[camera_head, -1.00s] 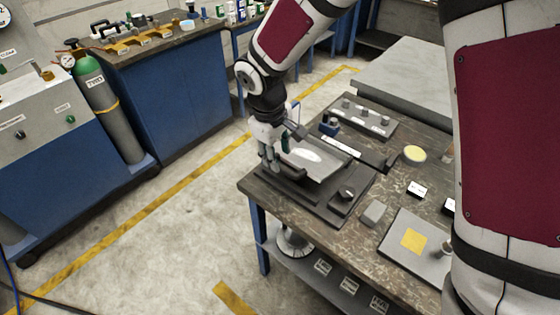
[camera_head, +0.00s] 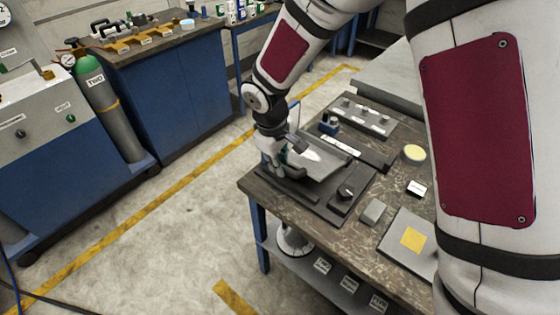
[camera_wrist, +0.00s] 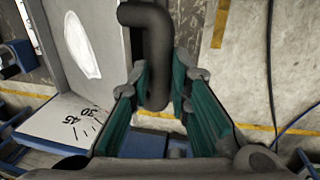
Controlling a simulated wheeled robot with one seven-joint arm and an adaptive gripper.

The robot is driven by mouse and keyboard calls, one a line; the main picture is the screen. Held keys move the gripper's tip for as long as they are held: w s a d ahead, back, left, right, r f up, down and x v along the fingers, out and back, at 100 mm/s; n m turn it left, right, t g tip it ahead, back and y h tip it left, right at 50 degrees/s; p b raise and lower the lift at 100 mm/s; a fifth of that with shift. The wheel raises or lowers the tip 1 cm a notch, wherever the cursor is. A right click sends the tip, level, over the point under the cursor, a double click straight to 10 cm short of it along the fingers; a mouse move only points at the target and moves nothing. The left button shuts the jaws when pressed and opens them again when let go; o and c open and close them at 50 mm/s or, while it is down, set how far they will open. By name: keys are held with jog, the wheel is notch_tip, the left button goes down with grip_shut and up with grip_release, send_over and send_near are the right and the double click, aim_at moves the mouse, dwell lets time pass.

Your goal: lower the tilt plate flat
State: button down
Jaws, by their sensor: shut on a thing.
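The tilt plate (camera_head: 330,168) is a grey plate with a bright white oval patch, on a dark base (camera_head: 305,195) at the table's near left corner. It appears tilted; the exact angle is hard to tell. In the wrist view the plate (camera_wrist: 92,20) is at the upper left, beside an angle scale (camera_wrist: 65,124) marked 30 and 45. My gripper (camera_head: 283,170) is at the plate's left edge. In the wrist view its green-padded fingers (camera_wrist: 160,88) are shut around a dark bent handle (camera_wrist: 150,40). My gripper hides the plate's left edge in the head view.
A small grey block (camera_head: 373,211) and a grey board with a yellow square (camera_head: 413,238) lie farther right. A rack (camera_head: 358,117) is behind. Open floor lies to the left.

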jog(key=f+b, duration=0.1)
jog(key=f, duration=0.2)
jog(key=s+a+f+b, duration=0.1)
jog(key=f+b, duration=0.1)
jog(key=f, duration=0.1)
jog(key=s+f+b, duration=0.1)
jog(key=f+b, duration=0.1)
jog(key=f, duration=0.1)
jog(key=shift+a+f, duration=0.1)
jog(key=shift+a, duration=0.2)
jog(key=shift+s+f, duration=0.25)
jog(key=shift+f, duration=0.25)
jog(key=shift+a, duration=0.1)
jog(key=c, duration=1.5)
grip_release()
jog(key=shift+w+r, duration=0.15)
jog(key=shift+w, duration=0.05)
jog(key=shift+r, duration=0.15)
jog(key=r, duration=0.3)
jog(key=s+r, duration=0.1)
jog(key=r, duration=0.3)
jog(key=a+r, duration=0.1)
jog(key=r, duration=0.3)
jog(key=shift+s+a+r, duration=0.1)
jog(key=shift+s+r, duration=0.15)
jog(key=shift+s, duration=0.1)
